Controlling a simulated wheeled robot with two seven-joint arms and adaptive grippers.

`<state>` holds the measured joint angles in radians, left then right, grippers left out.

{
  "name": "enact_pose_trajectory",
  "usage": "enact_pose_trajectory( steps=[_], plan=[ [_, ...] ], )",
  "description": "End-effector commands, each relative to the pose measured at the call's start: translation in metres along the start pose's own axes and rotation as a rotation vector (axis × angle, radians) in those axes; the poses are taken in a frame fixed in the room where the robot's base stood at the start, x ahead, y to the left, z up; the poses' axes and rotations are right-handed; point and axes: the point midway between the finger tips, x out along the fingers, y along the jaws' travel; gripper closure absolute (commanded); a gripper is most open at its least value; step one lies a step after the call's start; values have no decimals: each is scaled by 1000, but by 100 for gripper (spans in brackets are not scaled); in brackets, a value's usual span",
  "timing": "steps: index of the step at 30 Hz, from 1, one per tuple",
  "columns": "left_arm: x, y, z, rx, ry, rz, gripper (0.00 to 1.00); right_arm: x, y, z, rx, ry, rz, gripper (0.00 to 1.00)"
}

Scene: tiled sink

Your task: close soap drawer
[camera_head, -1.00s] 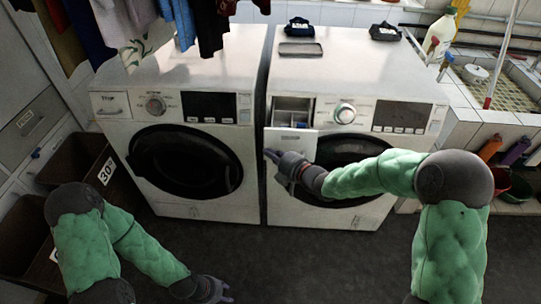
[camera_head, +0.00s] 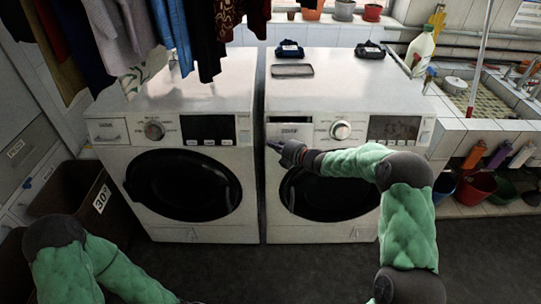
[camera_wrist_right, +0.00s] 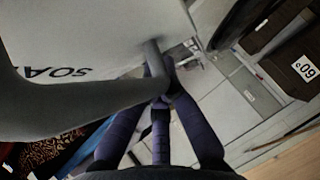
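The soap drawer (camera_head: 289,130) is at the upper left of the right washing machine (camera_head: 392,102). In the right wrist view, a pale front with upside-down lettering (camera_wrist_right: 58,72) and a grey curved bar fill the left side. My right gripper's dark fingers (camera_wrist_right: 162,98) converge at the bar's end; whether they grip it is unclear. My left gripper is below the picture edge.
A second washing machine (camera_head: 188,108) stands close on the left. Hanging clothes (camera_head: 170,30) cover the upper left. Dark bins (camera_head: 72,186) stand at left. The tiled sink (camera_head: 480,95) is at right, with buckets (camera_head: 477,186) under it. The floor in front is clear.

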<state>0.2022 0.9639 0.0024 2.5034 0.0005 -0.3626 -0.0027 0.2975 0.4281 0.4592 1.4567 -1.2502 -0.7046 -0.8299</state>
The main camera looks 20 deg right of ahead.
Motion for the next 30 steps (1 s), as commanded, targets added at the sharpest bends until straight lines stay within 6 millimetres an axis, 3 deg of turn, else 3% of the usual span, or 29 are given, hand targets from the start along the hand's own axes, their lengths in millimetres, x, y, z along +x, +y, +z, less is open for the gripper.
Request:
enact_pose_trajectory(
  steps=[10,30],
  plan=[
    [-10,4,0,0,0,0,60,27,14,29,-1,-2,0,100],
    [-11,4,0,0,0,0,60,32,19,33,-2,-5,3,100]
  ],
)
